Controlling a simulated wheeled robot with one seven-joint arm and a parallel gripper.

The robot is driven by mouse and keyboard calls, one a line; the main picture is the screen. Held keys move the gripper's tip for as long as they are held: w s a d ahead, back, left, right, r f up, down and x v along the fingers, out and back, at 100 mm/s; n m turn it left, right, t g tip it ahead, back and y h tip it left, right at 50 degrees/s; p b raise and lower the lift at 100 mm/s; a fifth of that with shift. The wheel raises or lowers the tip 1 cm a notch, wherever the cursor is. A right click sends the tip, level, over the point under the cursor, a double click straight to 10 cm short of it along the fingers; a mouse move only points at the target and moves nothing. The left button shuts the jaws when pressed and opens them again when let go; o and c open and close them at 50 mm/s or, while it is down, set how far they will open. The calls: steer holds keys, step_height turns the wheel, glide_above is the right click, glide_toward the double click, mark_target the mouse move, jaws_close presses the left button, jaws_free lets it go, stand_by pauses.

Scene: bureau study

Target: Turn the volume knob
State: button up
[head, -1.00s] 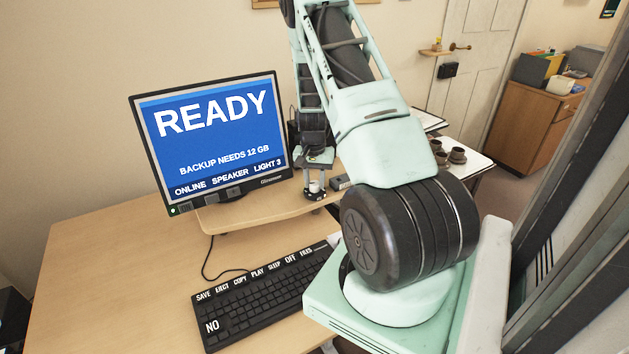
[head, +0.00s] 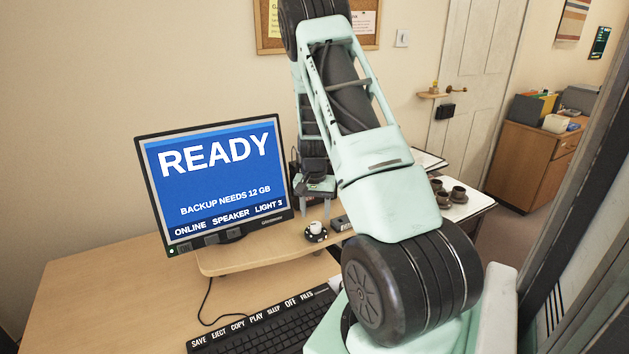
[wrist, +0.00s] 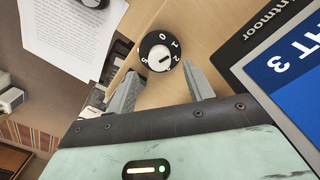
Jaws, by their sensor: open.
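The volume knob (head: 316,228) is a small white cap on a round black dial, standing on the wooden shelf beside the monitor. In the wrist view the knob (wrist: 158,60) shows white numbers around it, and its dark pointer line appears to face the 2. My gripper (head: 315,208) is open and empty just above the knob, fingers pointing down. In the wrist view my gripper (wrist: 160,72) has one finger toward each side of the dial, with a gap between fingers and knob.
The monitor (head: 215,180) reads READY, BACKUP NEEDS 12 GB, ONLINE, SPEAKER, LIGHT 3. It stands close left of my gripper. A small dark box (head: 341,223) sits right of the knob. A keyboard (head: 265,325) lies in front, and cups (head: 458,194) stand on a side table.

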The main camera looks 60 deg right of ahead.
mark_target(314, 223)
step_height(314, 223, up, 13)
steer(key=b, duration=0.1)
steer(key=shift+w, duration=0.15)
stand_by(0.5)
steer(key=w+a+r+n, duration=0.1)
steer(key=w+a+n, duration=0.2)
steer(key=a, duration=0.6)
steer(key=w+a+r+n, duration=0.1)
steer(key=w+a+n, duration=0.15)
steer(key=a, duration=0.65)
steer(key=s+a+r+n+y, duration=0.1)
steer(key=a+n, duration=0.2)
steer(key=a, duration=0.6)
steer(key=s+a+n, duration=0.2)
steer(key=a, duration=0.7)
steer(key=s+a+n, duration=1)
steer(key=s+a, duration=0.6)
steer(key=s, duration=0.3)
steer(key=shift+a+n, duration=0.2)
steer(key=shift+n, duration=0.15)
